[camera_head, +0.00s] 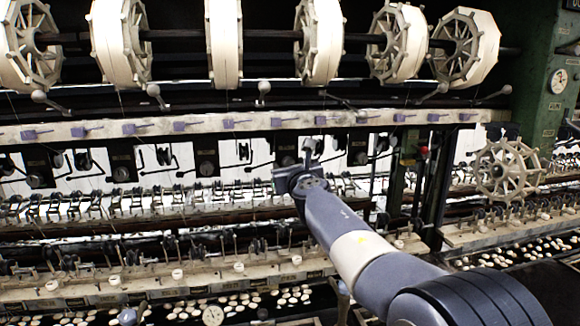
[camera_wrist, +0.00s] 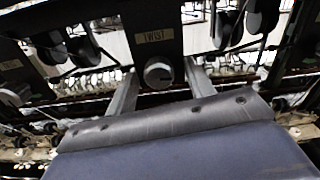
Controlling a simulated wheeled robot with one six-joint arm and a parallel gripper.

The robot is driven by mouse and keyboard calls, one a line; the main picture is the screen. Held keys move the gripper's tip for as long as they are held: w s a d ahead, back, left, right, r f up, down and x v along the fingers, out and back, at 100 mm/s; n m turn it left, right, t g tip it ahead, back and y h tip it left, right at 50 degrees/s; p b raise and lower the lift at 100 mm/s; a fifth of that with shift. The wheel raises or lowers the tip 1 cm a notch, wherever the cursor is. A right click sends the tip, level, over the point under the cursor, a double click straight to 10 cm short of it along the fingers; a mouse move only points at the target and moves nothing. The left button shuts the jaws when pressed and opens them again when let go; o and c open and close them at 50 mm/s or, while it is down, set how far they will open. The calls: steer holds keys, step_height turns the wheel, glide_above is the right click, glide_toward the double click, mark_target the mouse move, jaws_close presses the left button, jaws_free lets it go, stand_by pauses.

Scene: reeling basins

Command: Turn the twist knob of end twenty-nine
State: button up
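A round pale grey twist knob (camera_wrist: 158,73) sits on a dark panel below a small label (camera_wrist: 152,37) reading TWIST, in the middle of the wrist view. No end number is readable, so I cannot tell whether this is end twenty-nine. My gripper (camera_wrist: 160,69) is open, with one finger to the left of the knob and one to the right. Gaps show between both fingers and the knob. How far the fingertips are from the panel is unclear. In the head view my gripper (camera_head: 306,165) is at the row of dark panels, and the knob there cannot be made out.
Similar dark panels with knobs (camera_head: 207,168) line the machine. Large cream reels (camera_head: 317,40) hang above a pale rail (camera_head: 180,127) with purple tabs. Black rollers (camera_wrist: 262,15) and thin rods flank the panel closely. A cream spoked wheel (camera_head: 506,172) stands at right. Basins with cocoons lie below.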

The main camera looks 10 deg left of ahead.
steer(key=c, duration=1)
steer(key=shift+o, duration=0.2)
steer(key=shift+m, duration=0.4)
steer(key=shift+a+m+b, duration=0.15)
steer(key=shift+m+b, duration=0.7)
steer(key=shift+m, duration=7.15)
